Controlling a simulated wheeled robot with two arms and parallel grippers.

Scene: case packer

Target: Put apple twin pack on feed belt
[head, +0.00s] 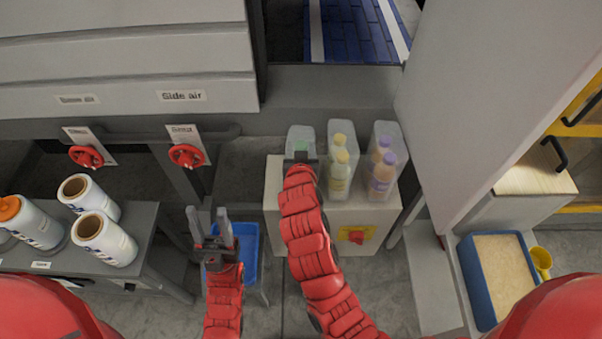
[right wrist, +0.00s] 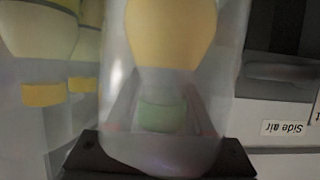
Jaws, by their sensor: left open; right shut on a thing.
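The twin pack with green in it, which looks like the apple one (head: 301,135), is at the left of three clear-wrapped packs on the pale cabinet. My right gripper (head: 301,160) is shut on it; its jaws (right wrist: 160,160) show at the bottom of the right wrist view, with the clear wrap (right wrist: 165,75) between them. I cannot tell whether the pack is lifted. My left gripper (head: 213,232) is open and empty, above a blue bin. The blue feed belt (head: 350,32) lies at the back, beyond a grey ledge.
A yellow-capped pack (head: 342,165) and a purple pack (head: 384,165) stand just right of the held one. The pale cabinet (head: 345,215) has a red knob (head: 356,237). White film rolls (head: 105,240) stand on the left bench. A tall grey panel (head: 490,90) bounds the right.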

